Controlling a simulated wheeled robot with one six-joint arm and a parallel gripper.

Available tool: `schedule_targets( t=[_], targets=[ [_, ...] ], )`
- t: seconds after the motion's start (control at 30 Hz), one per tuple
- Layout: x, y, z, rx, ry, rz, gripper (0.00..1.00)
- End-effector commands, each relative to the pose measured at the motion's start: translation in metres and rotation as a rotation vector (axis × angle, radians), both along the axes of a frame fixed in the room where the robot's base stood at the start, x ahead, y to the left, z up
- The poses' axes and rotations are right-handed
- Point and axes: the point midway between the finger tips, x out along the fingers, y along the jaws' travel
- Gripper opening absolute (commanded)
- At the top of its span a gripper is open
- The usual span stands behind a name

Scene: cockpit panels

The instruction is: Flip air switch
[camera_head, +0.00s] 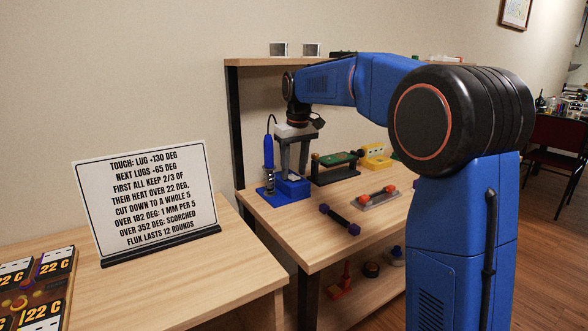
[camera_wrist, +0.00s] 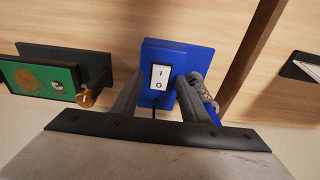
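The switch is a white rocker (camera_wrist: 160,77) marked I and O, set in a blue box (camera_wrist: 151,50) in the wrist view. I cannot tell which side is pressed in. In the head view the blue box (camera_head: 291,190) stands on the far left part of the workbench. My gripper (camera_head: 293,172) points down just above it. In the wrist view my gripper (camera_wrist: 159,86) has its two fingers apart, one to each side of the rocker, with nothing between them. Whether the fingertips touch the box is unclear.
A green board in a holder (camera_head: 337,160), a yellow device (camera_head: 375,157) and a grey tray (camera_head: 377,200) sit to the right. A text sign (camera_head: 145,200) stands on the nearer table.

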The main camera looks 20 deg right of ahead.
Motion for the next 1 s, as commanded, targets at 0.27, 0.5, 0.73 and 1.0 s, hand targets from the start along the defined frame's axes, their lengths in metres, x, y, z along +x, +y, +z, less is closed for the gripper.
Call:
schedule_targets(
  t=[0.27, 0.5, 0.73, 1.0],
  targets=[
    [0.0, 0.0, 0.001, 0.0, -0.001, 0.0, 0.41],
    [-0.003, -0.001, 0.026, 0.001, -0.003, 0.0, 0.41],
    [-0.008, -0.003, 0.071, 0.001, -0.003, 0.0, 0.41],
    [-0.015, -0.005, 0.124, 0.001, -0.003, 0.0, 0.41]
  ],
)
